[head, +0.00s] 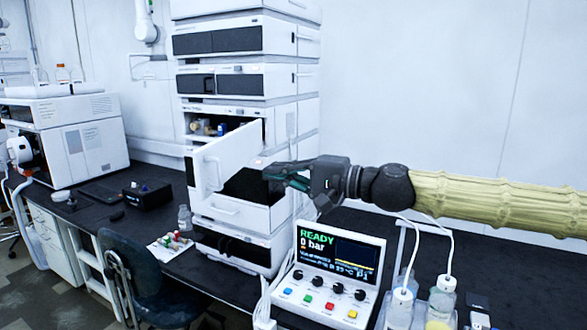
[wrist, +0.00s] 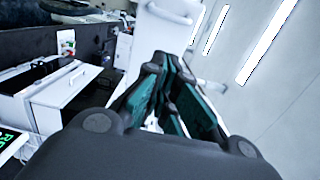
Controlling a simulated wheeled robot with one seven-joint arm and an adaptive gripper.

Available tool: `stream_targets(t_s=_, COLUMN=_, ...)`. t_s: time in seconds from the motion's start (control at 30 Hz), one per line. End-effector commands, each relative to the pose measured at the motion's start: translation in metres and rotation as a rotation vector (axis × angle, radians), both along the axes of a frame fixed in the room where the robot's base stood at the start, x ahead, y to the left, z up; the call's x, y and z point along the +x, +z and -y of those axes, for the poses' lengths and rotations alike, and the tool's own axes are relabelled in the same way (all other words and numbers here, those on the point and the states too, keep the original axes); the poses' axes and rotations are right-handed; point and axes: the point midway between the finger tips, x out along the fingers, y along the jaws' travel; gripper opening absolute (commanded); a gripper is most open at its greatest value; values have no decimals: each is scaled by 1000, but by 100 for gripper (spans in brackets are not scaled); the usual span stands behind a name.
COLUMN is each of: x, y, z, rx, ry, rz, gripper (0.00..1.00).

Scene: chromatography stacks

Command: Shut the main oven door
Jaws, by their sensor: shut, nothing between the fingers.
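The main oven door (head: 228,158) is a white panel with a handle at its left end. It stands open, swung out from the middle of the instrument stack (head: 285,120), with a dark interior showing beneath and behind it. My gripper (head: 268,168) is shut and empty, reaching in from the right beside the door's right part; I cannot tell whether it touches. In the wrist view my gripper (wrist: 160,85) has its dark teal fingers together, pointing toward a white panel (wrist: 160,38) with a handle, which looks like the door.
Vials (head: 172,241) and a small bottle (head: 184,217) sit on the bench left. A chair (head: 150,275) stands before the bench.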

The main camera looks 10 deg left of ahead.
Motion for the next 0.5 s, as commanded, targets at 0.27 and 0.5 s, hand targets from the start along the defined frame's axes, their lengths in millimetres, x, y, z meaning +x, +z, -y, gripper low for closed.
stream_targets(t_s=0.27, x=10, y=1, z=-39, rx=-1, ry=2, rz=-3, gripper=0)
stream_targets(t_s=0.5, x=-2, y=1, z=-65, rx=-1, ry=2, rz=-1, gripper=0)
